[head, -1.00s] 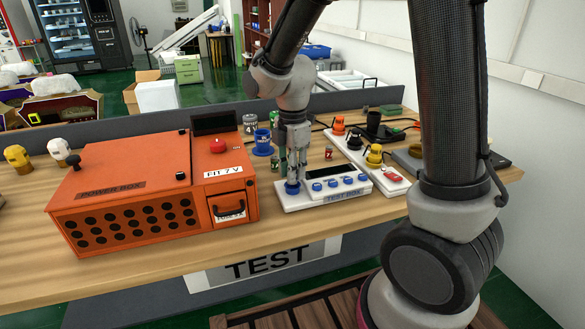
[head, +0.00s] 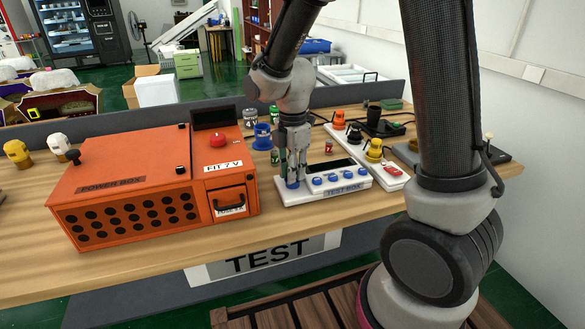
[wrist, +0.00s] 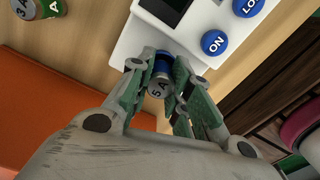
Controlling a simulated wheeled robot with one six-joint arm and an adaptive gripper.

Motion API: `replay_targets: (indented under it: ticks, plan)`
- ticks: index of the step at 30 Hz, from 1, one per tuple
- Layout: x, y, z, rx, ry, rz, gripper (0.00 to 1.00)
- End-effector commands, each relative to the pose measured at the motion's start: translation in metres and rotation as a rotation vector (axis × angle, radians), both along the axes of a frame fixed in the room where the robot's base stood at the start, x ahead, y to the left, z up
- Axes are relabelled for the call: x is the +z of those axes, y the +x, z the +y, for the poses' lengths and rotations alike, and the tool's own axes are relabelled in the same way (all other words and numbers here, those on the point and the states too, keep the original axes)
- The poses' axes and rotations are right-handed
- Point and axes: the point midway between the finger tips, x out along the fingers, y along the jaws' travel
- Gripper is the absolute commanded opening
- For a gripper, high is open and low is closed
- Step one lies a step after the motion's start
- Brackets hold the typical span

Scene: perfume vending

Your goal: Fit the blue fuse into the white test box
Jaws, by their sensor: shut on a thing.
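The white test box (head: 345,193) lies on the wooden table with a dark display and several round blue buttons. My gripper (head: 292,178) points down over its left end and is shut on the blue fuse (head: 292,184). In the wrist view the fuse (wrist: 158,86) shows a grey end marked "5A" and a blue band between the fingers of my gripper (wrist: 163,82). The fuse stands against the test box (wrist: 126,52) at its left end. Its far end is hidden, so I cannot tell how deep it sits.
The orange power box (head: 125,215) stands close to the left of my gripper. A white strip (head: 388,172) with coloured knobs lies to the right. Behind are a blue holder (head: 262,138), a small red fuse (head: 329,147) and a green can (head: 274,114). Bare table lies in front.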

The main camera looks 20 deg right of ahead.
Motion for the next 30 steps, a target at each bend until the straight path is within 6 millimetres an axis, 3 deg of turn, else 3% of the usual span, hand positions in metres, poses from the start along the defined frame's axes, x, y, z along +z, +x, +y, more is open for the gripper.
replay_targets:
  ticks: [2,3,6,15,19,30]
  plan:
    - [-0.002,0.0,0.0,0.0,0.0,0.001,0.01]
    - [-0.001,0.0,0.0,0.0,0.0,0.0,0.27]
    - [-0.001,0.0,0.0,0.0,0.0,0.0,0.45]
    - [-0.001,0.0,0.0,0.0,0.0,0.0,0.45]
    - [0.01,0.001,0.0,0.0,0.001,-0.003,0.45]
    - [0.087,0.001,0.0,0.0,0.001,-0.004,0.45]
